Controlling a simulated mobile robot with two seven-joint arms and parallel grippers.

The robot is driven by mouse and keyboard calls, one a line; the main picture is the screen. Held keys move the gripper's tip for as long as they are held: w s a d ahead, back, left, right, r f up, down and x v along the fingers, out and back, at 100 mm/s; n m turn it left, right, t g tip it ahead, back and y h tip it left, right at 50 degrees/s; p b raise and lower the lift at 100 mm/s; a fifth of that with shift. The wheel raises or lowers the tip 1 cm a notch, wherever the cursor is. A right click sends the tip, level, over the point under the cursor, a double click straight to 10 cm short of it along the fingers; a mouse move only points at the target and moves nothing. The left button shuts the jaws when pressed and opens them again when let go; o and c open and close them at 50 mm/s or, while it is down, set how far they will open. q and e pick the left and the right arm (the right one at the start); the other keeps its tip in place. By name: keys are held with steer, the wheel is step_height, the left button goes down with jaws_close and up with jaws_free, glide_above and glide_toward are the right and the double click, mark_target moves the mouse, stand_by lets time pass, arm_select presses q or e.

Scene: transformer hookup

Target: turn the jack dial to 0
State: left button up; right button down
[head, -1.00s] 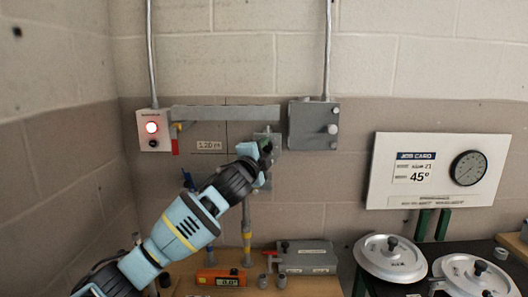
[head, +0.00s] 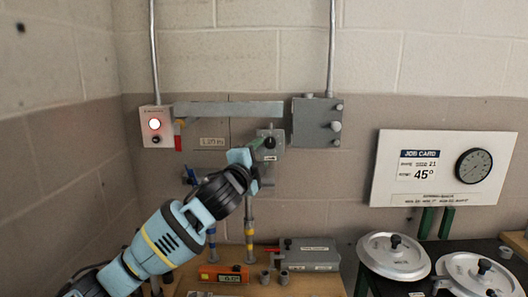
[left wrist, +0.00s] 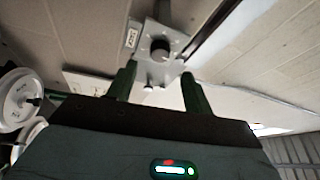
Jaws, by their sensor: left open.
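A small grey wall plate (head: 276,133) carries a round black knob (head: 270,143), which I take to be the jack dial; its markings are too small to read. My left gripper (head: 259,145) is just in front of and left of the knob, its dark green fingers pointing at the wall. In the left wrist view the fingers are open (left wrist: 158,72) and empty. The knob (left wrist: 160,50) shows beyond the fingertips, between them, and looks apart from them. My right gripper is not in view.
A small label (head: 213,142) is left of the plate. A lamp box (head: 156,127) and a grey box (head: 316,122) flank it. Below are an orange level (head: 223,274) and a grey case (head: 309,255). A job card board (head: 443,168) and metal discs (head: 394,257) are at right.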

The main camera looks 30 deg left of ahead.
arm_select(q)
steer(key=shift+v, duration=1)
steer(key=s+d+f+n+g+h, duration=0.1)
steer(key=s+d+f+g, duration=0.2)
steer(key=f, duration=0.8)
steer(key=s+d+f+n+h, duration=0.2)
steer(key=d+f, duration=0.2)
steer(key=f, duration=0.7)
steer(key=s+d+f+n+g+h, duration=0.1)
steer(key=s+d+f+g, duration=0.2)
steer(key=f, duration=0.8)
steer(key=s+d+f+n+g, duration=0.2)
steer(key=s+d+f+n, duration=0.2)
steer(key=s+f, duration=0.6)
steer(key=s+d+f+n+g+h, duration=0.1)
steer(key=s+d+f+n, duration=0.3)
steer(key=s+f, duration=0.7)
steer(key=s, duration=0.7)
steer(key=shift+d+f+g, duration=0.2)
steer(key=shift+d+g, duration=0.2)
steer(key=shift+s, duration=0.1)
